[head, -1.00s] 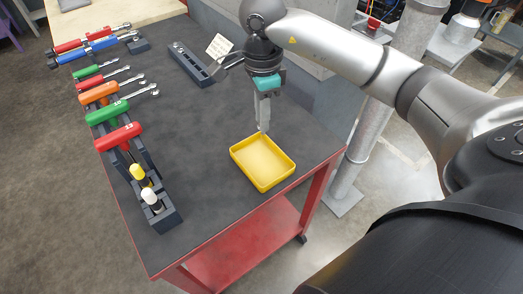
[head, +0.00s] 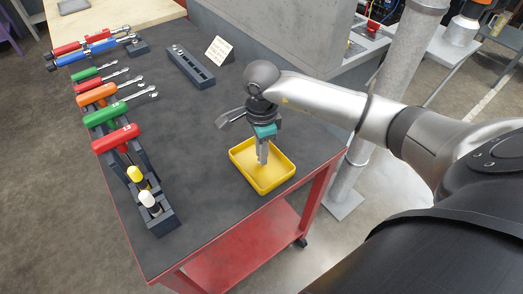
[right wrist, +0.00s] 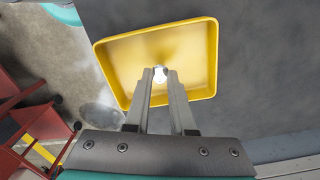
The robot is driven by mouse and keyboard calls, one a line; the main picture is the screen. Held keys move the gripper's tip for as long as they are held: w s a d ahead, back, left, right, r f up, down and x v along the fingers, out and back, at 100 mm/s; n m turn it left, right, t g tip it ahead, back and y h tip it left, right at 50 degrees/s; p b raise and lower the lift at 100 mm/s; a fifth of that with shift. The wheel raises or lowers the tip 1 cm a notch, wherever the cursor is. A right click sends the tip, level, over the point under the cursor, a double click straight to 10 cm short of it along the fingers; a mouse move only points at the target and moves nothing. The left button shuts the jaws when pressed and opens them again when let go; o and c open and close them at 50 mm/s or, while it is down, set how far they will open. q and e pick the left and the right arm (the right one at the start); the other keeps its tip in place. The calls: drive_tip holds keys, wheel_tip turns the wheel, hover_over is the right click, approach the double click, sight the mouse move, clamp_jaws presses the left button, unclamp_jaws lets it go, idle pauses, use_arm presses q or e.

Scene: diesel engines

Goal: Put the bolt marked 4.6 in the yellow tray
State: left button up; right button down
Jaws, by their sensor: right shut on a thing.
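The yellow tray (head: 284,180) sits near the right edge of the dark table top. My right gripper (head: 262,161) points down over the tray, its fingertips within the tray's outline. It is shut on a small silvery bolt (right wrist: 160,74), whose round end shows between the fingertips in the right wrist view. No marking can be read on it. The wrist view shows the tray (right wrist: 212,60) beyond the fingers, with a shadow on its floor. I cannot tell whether the bolt touches the floor. My left gripper is not in view.
A dark rack with holes (head: 190,67) stands at the back beside a small written card (head: 219,51). The table's middle is clear.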

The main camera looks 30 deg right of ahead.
drive_tip(key=shift+f, duration=0.1)
drive_tip(key=c, duration=1.2)
unclamp_jaws()
drive_tip(key=o, duration=0.4)
drive_tip(key=shift+o, duration=0.2)
wheel_tip(320, 180, up, 12)
drive_tip(key=shift+p, duration=0.45)
